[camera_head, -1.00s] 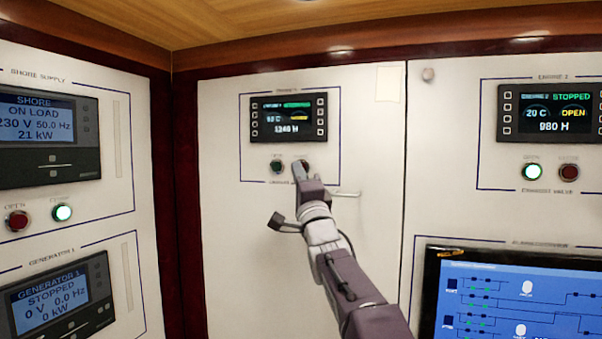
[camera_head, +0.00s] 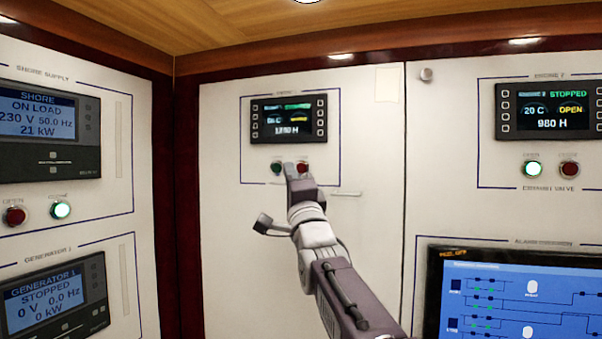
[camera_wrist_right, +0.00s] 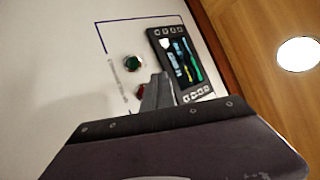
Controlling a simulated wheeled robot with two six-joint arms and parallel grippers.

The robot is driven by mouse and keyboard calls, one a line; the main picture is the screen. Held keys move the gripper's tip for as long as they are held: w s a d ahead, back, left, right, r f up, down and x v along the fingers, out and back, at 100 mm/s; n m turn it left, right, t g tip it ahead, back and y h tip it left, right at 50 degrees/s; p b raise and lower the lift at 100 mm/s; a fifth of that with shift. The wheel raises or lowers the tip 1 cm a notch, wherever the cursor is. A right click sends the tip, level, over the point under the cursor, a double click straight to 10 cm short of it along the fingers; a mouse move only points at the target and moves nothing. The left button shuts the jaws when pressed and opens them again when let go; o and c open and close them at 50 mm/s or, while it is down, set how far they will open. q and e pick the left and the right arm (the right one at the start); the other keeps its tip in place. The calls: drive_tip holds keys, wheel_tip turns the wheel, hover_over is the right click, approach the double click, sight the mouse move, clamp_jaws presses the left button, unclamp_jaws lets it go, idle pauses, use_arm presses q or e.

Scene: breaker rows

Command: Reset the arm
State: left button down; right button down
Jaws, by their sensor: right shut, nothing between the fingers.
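My right gripper (camera_head: 291,170) is shut and empty in front of the middle panel, just below its small display (camera_head: 289,118). A green button (camera_head: 277,168) shows to the left of the fingertips and a red button (camera_head: 303,166) shows just to their right, partly hidden. In the right wrist view the shut fingers (camera_wrist_right: 157,92) stand in front of the red button (camera_wrist_right: 141,90), covering part of it. The green button (camera_wrist_right: 132,63) is clear of them there. I cannot tell whether the fingertips touch the panel. My left gripper is not in view.
The left wall carries the shore supply display (camera_head: 40,130) and the generator 1 display (camera_head: 56,300).

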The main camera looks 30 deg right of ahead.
idle(0.6)
